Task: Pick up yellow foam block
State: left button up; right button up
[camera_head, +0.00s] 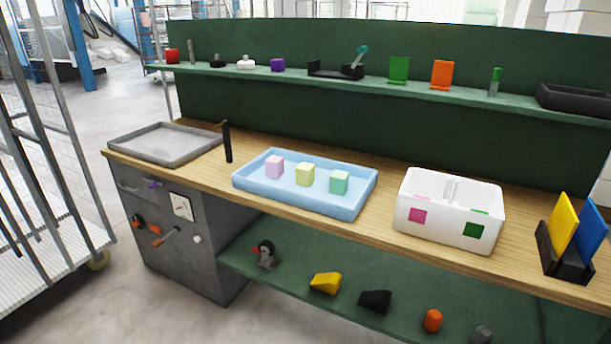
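The yellow foam block (305,174) is a pale yellow cube. It sits in the blue tray (262,191) on the wooden workbench, between a pink block (274,167) on its left and a green block (340,182) on its right. The three blocks stand apart from each other in a row. Neither of my grippers shows in the head view.
Right of the tray stands a white two-part bin (450,229) with pink and green markings. A grey tray (164,144) and a black upright post (227,142) are to the left. A black holder with yellow and blue panels (566,262) is far right. Bare wood (390,180) lies between tray and bin.

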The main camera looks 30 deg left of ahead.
aim_at(304, 172)
jog(key=i+j, duration=0.2)
jog(key=j, duration=0.25)
jog(key=i+j+u, duration=0.15)
jog(key=j, duration=0.25)
jog(key=i+j, duration=0.3)
jog(key=i+j+u, duration=0.1)
jog(key=j, duration=0.4)
jog(key=i+j, duration=0.35)
jog(key=j+u, duration=0.05)
